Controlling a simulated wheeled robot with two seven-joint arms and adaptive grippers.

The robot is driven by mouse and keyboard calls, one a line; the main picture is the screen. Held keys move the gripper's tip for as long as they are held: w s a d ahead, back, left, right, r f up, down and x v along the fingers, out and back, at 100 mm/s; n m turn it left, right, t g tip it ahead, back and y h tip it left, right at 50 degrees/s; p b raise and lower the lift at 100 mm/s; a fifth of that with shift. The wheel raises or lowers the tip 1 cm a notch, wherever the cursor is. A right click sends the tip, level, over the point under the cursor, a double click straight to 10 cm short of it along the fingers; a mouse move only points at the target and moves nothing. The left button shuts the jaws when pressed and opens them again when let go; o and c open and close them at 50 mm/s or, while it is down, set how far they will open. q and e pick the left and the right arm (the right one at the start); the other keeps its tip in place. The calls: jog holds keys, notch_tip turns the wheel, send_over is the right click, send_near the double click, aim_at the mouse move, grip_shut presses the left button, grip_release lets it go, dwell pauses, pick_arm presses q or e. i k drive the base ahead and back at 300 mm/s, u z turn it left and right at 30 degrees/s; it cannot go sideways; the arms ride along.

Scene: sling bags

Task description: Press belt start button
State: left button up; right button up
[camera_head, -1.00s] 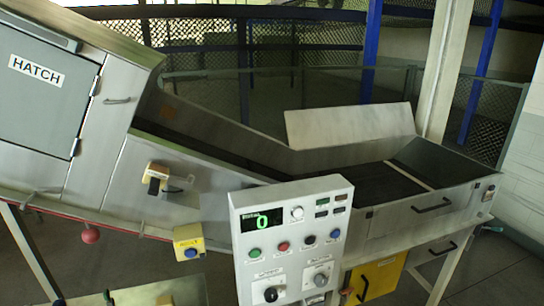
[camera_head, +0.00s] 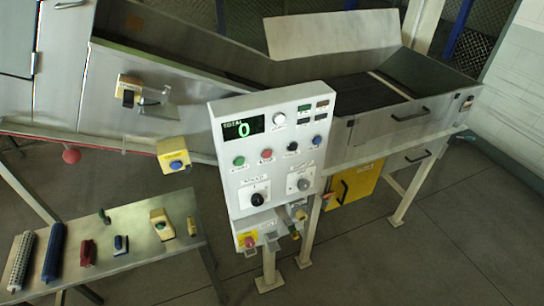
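A white control panel (camera_head: 270,190) stands upright in front of the conveyor belt machine (camera_head: 375,100). Its display (camera_head: 243,128) reads a green 0. Below the display is a row of buttons: a green button (camera_head: 239,161), a red button (camera_head: 266,154), a black one (camera_head: 292,146) and a blue one (camera_head: 317,140). Their labels are too small to read. Two knobs sit lower on the panel. Neither of my grippers is in the head view.
A low metal table (camera_head: 130,235) at the lower left holds several small tools and boxes. A yellow box with a blue button (camera_head: 174,158) hangs on the machine's side. A yellow cabinet (camera_head: 352,186) is behind the panel. Floor at the lower right is clear.

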aim_at(239, 162)
jog(key=k, duration=1.35)
jog(key=z, duration=0.65)
jog(key=i, duration=1.5)
jog(key=u, duration=0.7)
